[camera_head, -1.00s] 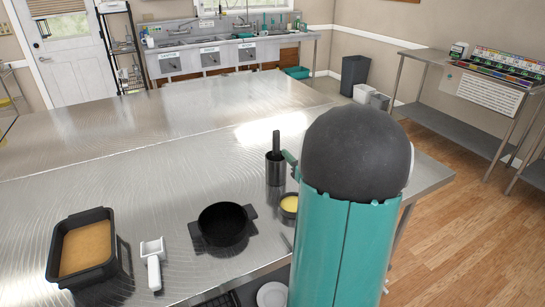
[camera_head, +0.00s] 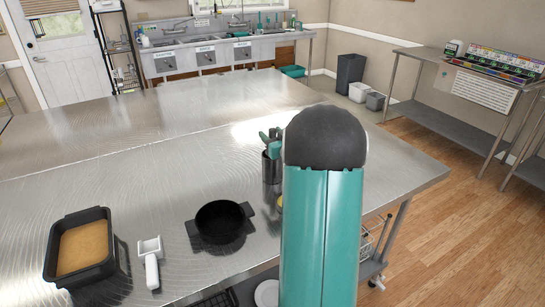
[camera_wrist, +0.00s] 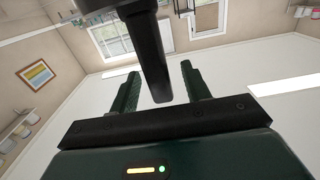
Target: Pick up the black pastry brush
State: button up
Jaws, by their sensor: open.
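The black pastry brush shows in the wrist view as a dark handle (camera_wrist: 150,50). It comes down from the top edge, its end between my two green fingers, with gaps on both sides. My gripper (camera_head: 269,143) is open around the handle, just above the dark metal container (camera_head: 272,170) on the steel table. In the head view my teal fingers and arm hide most of the brush.
A black pan (camera_head: 222,221) with side handles sits left of the container. A white scoop (camera_head: 150,262) and a black loaf tin (camera_head: 82,250) of brown filling lie farther left. A small yellow-filled bowl is mostly hidden by my arm. The back of the steel table (camera_head: 150,120) is clear.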

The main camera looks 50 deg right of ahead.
grip_shut()
notch_tip(320, 180, up, 18)
dwell(0.8)
jog(key=c, duration=0.9)
grip_release()
grip_shut()
